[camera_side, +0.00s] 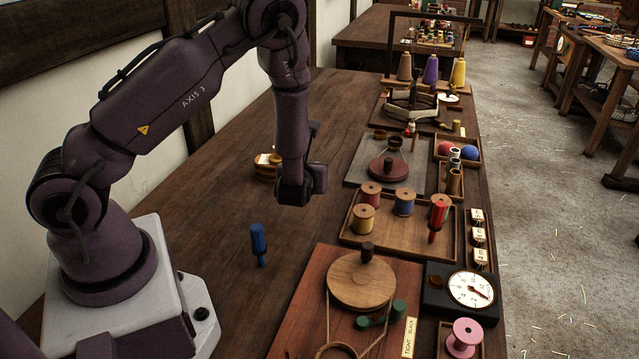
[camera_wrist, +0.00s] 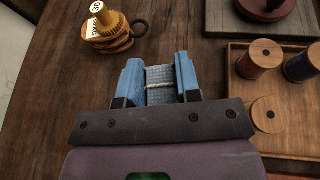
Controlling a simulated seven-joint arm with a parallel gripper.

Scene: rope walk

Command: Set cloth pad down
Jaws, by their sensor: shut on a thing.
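The cloth pad (camera_wrist: 160,84) is a small grey-blue woven piece with a pale cord across it. In the wrist view it sits between the two blue fingers of my gripper (camera_wrist: 158,66), which is shut on it. In the side view my gripper (camera_side: 301,186) hangs over the dark wooden table (camera_side: 215,205), left of the spool tray. The fingers and the pad cannot be made out there, so the gap to the table is unclear.
The spool tray (camera_side: 383,243) and red-brown board (camera_side: 305,305) lie right. Bare table spreads between them.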

